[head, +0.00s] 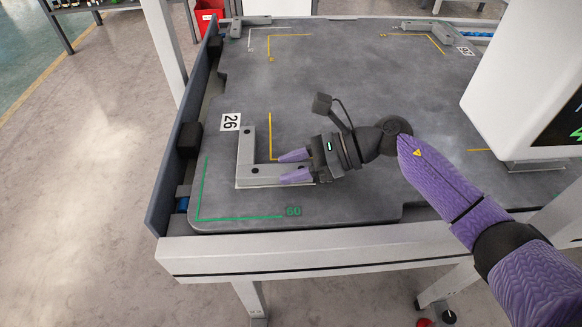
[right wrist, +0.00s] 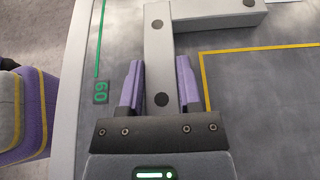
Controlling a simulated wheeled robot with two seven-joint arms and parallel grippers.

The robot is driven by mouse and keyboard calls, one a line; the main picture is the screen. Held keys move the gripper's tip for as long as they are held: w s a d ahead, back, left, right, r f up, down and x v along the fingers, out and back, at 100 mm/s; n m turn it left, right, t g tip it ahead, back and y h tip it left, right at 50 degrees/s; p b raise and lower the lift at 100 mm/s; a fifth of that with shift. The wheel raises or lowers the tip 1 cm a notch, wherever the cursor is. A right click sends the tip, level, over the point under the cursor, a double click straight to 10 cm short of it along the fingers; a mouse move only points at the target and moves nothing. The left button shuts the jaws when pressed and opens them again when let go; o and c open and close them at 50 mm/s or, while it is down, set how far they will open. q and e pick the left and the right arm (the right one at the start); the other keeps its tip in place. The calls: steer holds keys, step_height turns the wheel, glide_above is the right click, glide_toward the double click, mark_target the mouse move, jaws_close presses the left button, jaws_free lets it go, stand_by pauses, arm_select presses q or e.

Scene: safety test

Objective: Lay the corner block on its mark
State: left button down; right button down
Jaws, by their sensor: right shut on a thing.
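The corner block (head: 247,160) is a grey L-shaped piece with dark holes, at the near left of the grey plate (head: 340,75). My right gripper (head: 295,167) is shut on the near arm of the block, one purple finger on each side. In the right wrist view the block (right wrist: 161,60) runs between the fingers (right wrist: 160,88). It looks flat on or just above the plate. A green angle mark (head: 198,190) labelled 60 lies outside the block, with a gap. A yellow angle mark (head: 270,135) lies inside its corner. My left gripper is not in view.
A tag reading 26 (head: 230,122) lies beside the block's far end. Other grey corner blocks sit at the far left (head: 250,22) and far right (head: 428,27). A raised dark rail (head: 180,140) edges the left side. A white housing (head: 525,75) stands at right.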

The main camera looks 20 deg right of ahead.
steer(key=shift+c, duration=1.4)
jaws_free()
steer(key=shift+r, duration=0.2)
steer(key=p+v, duration=0.2)
steer(key=v, duration=0.9)
steer(key=shift+d, duration=0.15)
steer(key=shift+s+d+r, duration=0.1)
steer(key=shift+d, duration=0.2)
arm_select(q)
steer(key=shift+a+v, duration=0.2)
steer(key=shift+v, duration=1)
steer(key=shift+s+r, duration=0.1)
